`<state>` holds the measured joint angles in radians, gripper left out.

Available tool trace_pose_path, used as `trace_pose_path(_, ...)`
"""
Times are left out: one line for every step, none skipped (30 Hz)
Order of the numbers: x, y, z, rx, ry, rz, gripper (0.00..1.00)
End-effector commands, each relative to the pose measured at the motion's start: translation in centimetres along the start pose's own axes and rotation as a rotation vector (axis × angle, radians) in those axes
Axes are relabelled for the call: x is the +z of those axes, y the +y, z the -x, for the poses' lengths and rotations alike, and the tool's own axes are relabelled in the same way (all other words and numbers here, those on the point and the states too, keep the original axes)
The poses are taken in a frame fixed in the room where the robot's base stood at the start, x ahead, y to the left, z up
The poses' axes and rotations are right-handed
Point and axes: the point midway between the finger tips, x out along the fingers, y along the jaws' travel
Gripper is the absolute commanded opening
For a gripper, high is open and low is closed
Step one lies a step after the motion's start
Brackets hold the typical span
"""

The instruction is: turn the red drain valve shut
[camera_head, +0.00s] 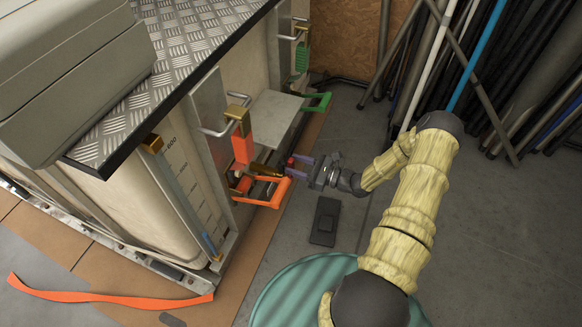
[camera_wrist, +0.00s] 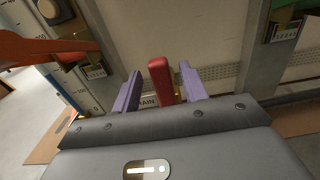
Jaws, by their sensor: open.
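The red drain valve handle (camera_wrist: 161,80) stands upright in the wrist view, between the two purple fingers of my gripper (camera_wrist: 160,88). The fingers are open, with a gap to the handle on each side. Part of a label reading "RAIN" shows behind the left finger. In the head view the red handle (camera_head: 291,162) is small, at the tips of my gripper (camera_head: 303,166), beside the tank's lower front. The lower part of the valve is mostly hidden in the wrist view.
An orange handle frame (camera_head: 268,192) juts out just left of my gripper, and a green one (camera_head: 318,102) sits farther back. A grey shelf plate (camera_head: 272,115) is above. A dark pad (camera_head: 325,221) lies on the floor. Poles (camera_head: 490,80) lean at the back right.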

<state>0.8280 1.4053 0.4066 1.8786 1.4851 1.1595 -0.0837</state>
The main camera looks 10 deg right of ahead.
Motion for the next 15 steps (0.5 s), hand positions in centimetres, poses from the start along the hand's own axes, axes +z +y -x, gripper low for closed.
trace_pose_path(-0.3,0.0,-0.7,0.001,0.000,0.002,0.44)
trace_pose_path(-0.3,0.0,-1.1,0.001,0.001,0.002,0.44)
trace_pose_path(-0.2,0.0,-1.5,0.001,0.000,0.002,0.44)
trace_pose_path(-0.2,-0.1,-1.7,0.000,0.000,0.002,0.44)
trace_pose_path(-0.1,-0.1,-1.9,0.000,0.000,0.001,0.44)
trace_pose_path(-0.1,-0.1,-2.1,-0.001,0.000,0.001,0.44)
trace_pose_path(-0.1,-0.1,-2.1,-0.001,0.000,0.001,0.44)
trace_pose_path(0.0,-0.1,-2.2,-0.001,0.000,0.001,0.44)
trace_pose_path(0.0,-0.1,-2.2,-0.001,0.000,0.001,0.44)
trace_pose_path(0.0,-0.1,-2.2,-0.001,0.000,0.001,0.44)
trace_pose_path(0.1,-0.1,-2.2,-0.002,0.000,0.001,0.44)
trace_pose_path(0.1,-0.1,-2.2,-0.001,0.000,0.001,0.44)
trace_pose_path(0.1,-0.1,-2.2,-0.001,0.000,0.001,0.44)
trace_pose_path(0.1,-0.1,-2.2,-0.001,0.000,0.001,0.44)
trace_pose_path(0.1,-0.1,-2.2,-0.001,0.000,0.001,0.40)
